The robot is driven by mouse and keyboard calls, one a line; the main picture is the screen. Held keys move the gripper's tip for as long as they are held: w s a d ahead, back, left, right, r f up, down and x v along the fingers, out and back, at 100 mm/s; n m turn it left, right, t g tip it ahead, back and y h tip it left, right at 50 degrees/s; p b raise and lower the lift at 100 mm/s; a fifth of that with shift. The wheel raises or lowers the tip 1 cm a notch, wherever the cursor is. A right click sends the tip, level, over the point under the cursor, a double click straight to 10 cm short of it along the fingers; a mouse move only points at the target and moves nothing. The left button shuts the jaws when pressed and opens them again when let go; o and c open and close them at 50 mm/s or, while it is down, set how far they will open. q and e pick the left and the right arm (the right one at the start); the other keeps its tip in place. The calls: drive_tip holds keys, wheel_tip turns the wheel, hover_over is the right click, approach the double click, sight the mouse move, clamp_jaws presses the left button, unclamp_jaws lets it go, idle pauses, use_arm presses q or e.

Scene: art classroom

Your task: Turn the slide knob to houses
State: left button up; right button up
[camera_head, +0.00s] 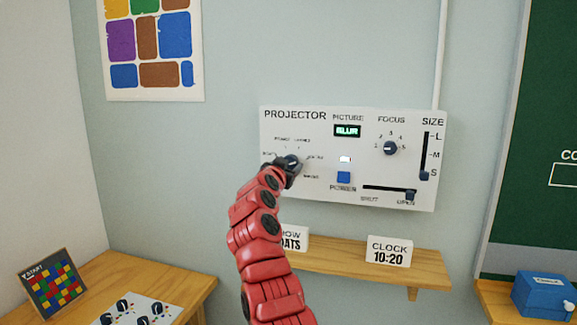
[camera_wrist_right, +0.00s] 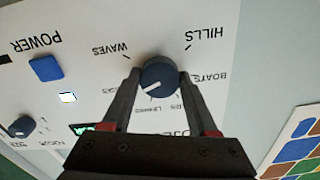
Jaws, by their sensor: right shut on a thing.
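The slide knob (camera_wrist_right: 158,75) is a dark blue round knob with a white pointer line, on the white projector panel (camera_head: 300,190). My right gripper (camera_head: 290,166) is at this knob in the head view and covers much of it. In the right wrist view, which is upside down, the fingers of my right gripper (camera_wrist_right: 158,84) are shut on the knob's two sides. The pointer points to the lower left there, towards a label partly hidden by a finger. WAVES, HILLS and BOATS are readable around the knob. My left gripper is not in view.
Below is a wooden shelf (camera_head: 350,262) with a sign and a clock card (camera_head: 388,251).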

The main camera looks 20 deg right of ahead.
drive_tip(key=shift+f+m, duration=0.2)
drive_tip(key=shift+m, duration=0.4)
drive_tip(key=o, duration=1.4)
drive_tip(key=shift+r, duration=0.1)
drive_tip(key=shift+c, duration=0.2)
drive_tip(key=shift+s, duration=0.1)
drive_tip(key=b+v, duration=0.3)
drive_tip(key=v, duration=1.4)
drive_tip(key=shift+a, duration=0.15)
